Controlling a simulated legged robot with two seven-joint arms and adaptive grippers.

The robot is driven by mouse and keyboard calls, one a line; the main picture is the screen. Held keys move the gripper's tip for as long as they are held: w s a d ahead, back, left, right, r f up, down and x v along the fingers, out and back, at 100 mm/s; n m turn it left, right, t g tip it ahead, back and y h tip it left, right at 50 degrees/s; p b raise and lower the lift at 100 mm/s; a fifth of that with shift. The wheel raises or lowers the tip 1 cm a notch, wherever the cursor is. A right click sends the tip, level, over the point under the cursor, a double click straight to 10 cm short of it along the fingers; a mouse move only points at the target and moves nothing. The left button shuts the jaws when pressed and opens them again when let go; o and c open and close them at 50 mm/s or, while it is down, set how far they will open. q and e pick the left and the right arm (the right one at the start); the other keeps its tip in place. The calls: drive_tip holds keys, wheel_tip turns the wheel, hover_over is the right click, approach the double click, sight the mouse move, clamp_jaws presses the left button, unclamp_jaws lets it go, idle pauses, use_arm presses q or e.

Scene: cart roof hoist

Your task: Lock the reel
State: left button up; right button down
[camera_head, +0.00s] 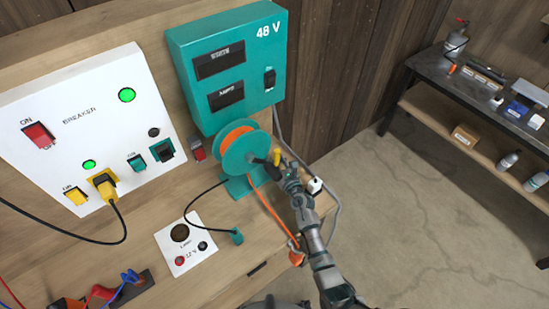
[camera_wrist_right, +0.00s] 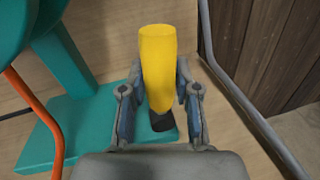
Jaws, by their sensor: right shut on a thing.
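The teal reel (camera_head: 238,152) stands on its base (camera_head: 245,184) on the wooden bench, with orange cord wound between its flanges. A dark arm at the hub runs toward a yellow grip (camera_head: 277,157). My right gripper (camera_head: 281,166) is at the reel's right side, shut on the yellow grip. In the right wrist view, the yellow grip (camera_wrist_right: 158,62) stands between the two fingers of the gripper (camera_wrist_right: 160,105), with a dark piece below it. The teal base (camera_wrist_right: 75,125) shows at left in that view. My left gripper is not in view. I cannot make out a separate reel lock.
A teal 48 V box (camera_head: 228,62) stands behind the reel. A white breaker panel (camera_head: 85,125) with a yellow plug is at left. The orange cord (camera_head: 268,212) hangs down the front. A grey cable (camera_wrist_right: 235,90) runs right of the gripper. Open floor lies right.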

drive_tip(key=m+p, duration=0.1)
drive_tip(key=d+m+p, duration=0.1)
drive_tip(key=shift+w+r+g+p, duration=0.1)
drive_tip(key=shift+w+g+p, duration=0.15)
drive_tip(key=shift+g+p, duration=0.1)
drive_tip(key=shift+w+d+f+m+p, duration=0.1)
drive_tip(key=shift+w+f+m+p, duration=0.1)
drive_tip(key=shift+m+p, duration=0.3)
drive_tip(key=shift+d+f+m, duration=0.15)
drive_tip(key=shift+f+m, duration=0.1)
drive_tip(key=shift+m, duration=0.25)
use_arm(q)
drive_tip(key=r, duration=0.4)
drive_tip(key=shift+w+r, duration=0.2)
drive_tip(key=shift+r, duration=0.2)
use_arm(e)
drive_tip(key=shift+f, duration=0.1)
drive_tip(key=c, duration=0.8)
unclamp_jaws()
drive_tip(key=shift+r, duration=0.25)
wheel_tip(320, 180, up, 10)
drive_tip(key=shift+f, duration=0.25)
